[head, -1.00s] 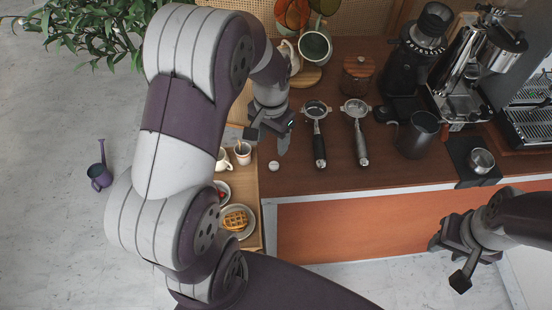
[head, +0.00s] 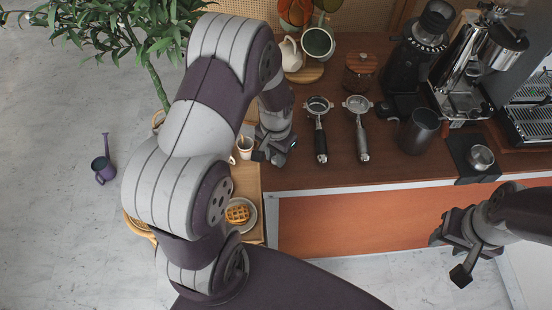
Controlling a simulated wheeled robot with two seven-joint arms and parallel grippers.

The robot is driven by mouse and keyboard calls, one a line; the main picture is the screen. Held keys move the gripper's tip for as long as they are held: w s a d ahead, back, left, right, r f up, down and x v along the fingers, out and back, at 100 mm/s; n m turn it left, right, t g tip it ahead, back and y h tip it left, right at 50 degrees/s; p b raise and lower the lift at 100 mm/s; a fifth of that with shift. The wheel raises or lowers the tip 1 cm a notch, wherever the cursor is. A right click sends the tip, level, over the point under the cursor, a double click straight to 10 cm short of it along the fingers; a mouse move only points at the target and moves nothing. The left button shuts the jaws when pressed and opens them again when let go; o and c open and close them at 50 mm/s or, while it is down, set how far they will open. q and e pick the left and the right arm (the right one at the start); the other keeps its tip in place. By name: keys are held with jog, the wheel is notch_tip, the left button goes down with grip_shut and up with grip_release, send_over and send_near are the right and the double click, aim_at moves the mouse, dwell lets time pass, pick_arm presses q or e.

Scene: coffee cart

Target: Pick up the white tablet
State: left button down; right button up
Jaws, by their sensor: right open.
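I cannot make out the white tablet now. A small round white piece that lay on the brown counter (head: 340,176) near its left end is no longer visible, and my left gripper covers that spot. My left gripper (head: 271,158) points down, low over the counter's left end, beside the two portafilters. Its fingers are dark and small here, and I cannot tell whether they are open or shut or hold anything. My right gripper (head: 450,257) is open and empty, in front of the counter at the lower right.
Two portafilters (head: 320,134) (head: 362,136) lie right of my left gripper. A cup (head: 244,149) and a waffle (head: 238,213) on a plate stand on the lower wooden surface at left. A dark pitcher (head: 418,131), a grinder (head: 421,44) and an espresso machine (head: 466,80) stand further right.

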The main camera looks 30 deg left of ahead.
pick_arm(q)
jog(key=shift+r, duration=0.15)
jog(key=shift+w+r, duration=0.1)
jog(key=shift+r, duration=0.2)
jog(key=r, duration=0.2)
jog(key=d+r+b, duration=0.1)
jog(key=shift+r, duration=0.35)
jog(key=d+r+b, duration=0.1)
jog(key=d+r, duration=0.5)
jog(key=d, duration=0.4)
jog(key=shift+d+r, duration=0.25)
jog(key=shift+d, duration=0.1)
